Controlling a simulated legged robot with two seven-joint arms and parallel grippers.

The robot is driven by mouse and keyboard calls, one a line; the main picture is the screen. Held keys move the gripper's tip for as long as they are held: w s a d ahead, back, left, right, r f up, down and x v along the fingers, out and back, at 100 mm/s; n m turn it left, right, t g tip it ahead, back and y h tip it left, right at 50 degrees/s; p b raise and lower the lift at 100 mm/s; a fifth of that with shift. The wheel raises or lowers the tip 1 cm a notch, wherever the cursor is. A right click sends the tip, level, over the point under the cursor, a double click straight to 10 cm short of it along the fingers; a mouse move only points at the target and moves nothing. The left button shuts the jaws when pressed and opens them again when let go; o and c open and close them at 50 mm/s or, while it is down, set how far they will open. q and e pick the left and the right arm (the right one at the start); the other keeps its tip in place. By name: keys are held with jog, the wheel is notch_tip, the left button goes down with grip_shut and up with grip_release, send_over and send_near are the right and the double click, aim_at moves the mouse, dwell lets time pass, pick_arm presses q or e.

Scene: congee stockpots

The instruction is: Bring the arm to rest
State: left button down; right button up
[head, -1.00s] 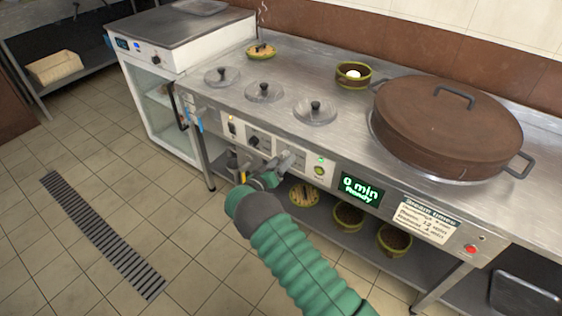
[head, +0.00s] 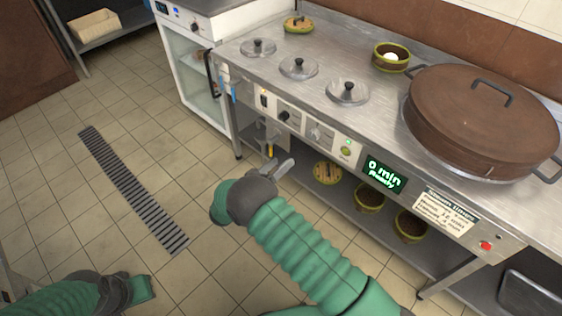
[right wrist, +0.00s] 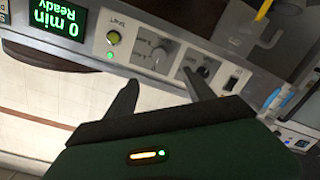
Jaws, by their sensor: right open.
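My right arm, green with dark joints, reaches up from the bottom of the head view. Its gripper (head: 277,163) is in front of the steam counter, below the front panel's knobs. In the right wrist view the two dark fingers (right wrist: 163,92) stand apart with nothing between them, so it is open and empty. The control panel shows beyond the fingers, upside down. Part of my left arm lies at the lower left of the head view; its gripper fingers do not show.
The steel counter (head: 372,122) carries a large brown lidded pot (head: 480,115), several round lids and a small bowl (head: 390,57). Pots stand on the shelf below. The display (head: 385,174) reads "0 min Ready". The tiled floor with a drain grate (head: 130,188) is open at left.

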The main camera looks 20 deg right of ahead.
jog(key=w+a+r+n+t+y, duration=0.45)
jog(key=a+r+y, duration=0.2)
jog(key=y, duration=0.55)
jog(key=s+n+g+y, duration=0.3)
jog(key=s+g, duration=0.6)
jog(key=s, duration=2)
notch_tip(320, 180, up, 22)
jog(key=s+m+p, duration=0.1)
jog(key=p, duration=2.2)
jog(key=shift+d+r+y, duration=0.15)
jog(key=shift+r+y, duration=0.05)
jog(key=shift+y, duration=0.1)
